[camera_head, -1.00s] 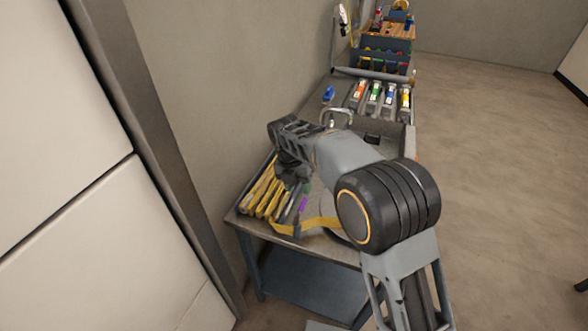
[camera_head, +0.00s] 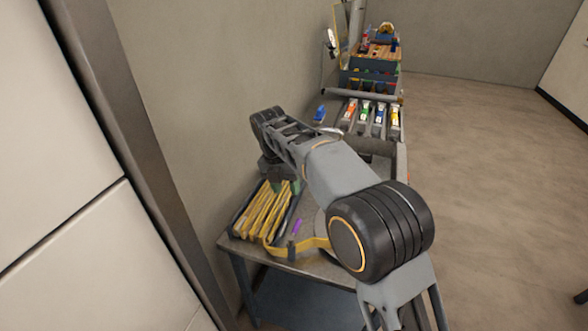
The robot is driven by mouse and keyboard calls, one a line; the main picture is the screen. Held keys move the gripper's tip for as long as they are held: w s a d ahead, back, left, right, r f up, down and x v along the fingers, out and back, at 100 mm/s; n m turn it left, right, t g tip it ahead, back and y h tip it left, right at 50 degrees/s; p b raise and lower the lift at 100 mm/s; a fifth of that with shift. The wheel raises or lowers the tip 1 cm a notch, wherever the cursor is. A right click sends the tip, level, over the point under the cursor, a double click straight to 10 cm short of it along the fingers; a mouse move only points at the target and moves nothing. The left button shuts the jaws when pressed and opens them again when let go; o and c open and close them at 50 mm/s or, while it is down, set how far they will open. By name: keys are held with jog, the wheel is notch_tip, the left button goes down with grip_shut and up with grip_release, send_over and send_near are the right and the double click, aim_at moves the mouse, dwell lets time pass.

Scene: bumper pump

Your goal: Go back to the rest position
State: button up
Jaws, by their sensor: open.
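My gripper (camera_head: 281,180) is open and points down over the near left part of the workbench (camera_head: 228,244). It is small and partly covered by my own wrist, so its fingertips are hard to make out. It is just above the far end of a tray of yellow-handled tools (camera_head: 262,212). I cannot tell whether it touches them. I see nothing held in it. My arm reaches from the lower right across the bench toward the wall.
A yellow strap (camera_head: 302,246) and a purple piece (camera_head: 296,226) lie near the tray. A blue piece (camera_head: 320,113) and several coloured items in grey holders (camera_head: 365,112) are farther back, before a dark rack (camera_head: 372,75).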

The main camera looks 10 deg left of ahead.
notch_tip(320, 180, down, 4)
jog(key=s+d+m, duration=0.2)
jog(key=m, duration=1)
jog(key=s+d+r+m+t, duration=0.1)
jog(key=s+d+m, duration=0.4)
jog(key=d+m, duration=0.2)
jog(key=s+d+r+m+t+y, duration=0.1)
jog(key=s+d+r+m+t, duration=0.1)
jog(key=s+d+m, duration=0.3)
jog(key=s+d+r+m+t+y, duration=0.1)
jog(key=s+d+m, duration=0.4)
jog(key=d+m, duration=0.5)
jog(key=d+r, duration=0.1)
jog(key=d, duration=0.5)
jog(key=shift+d+m+t, duration=0.3)
jog(key=shift+m, duration=0.1)
jog(key=shift+s, duration=0.15)
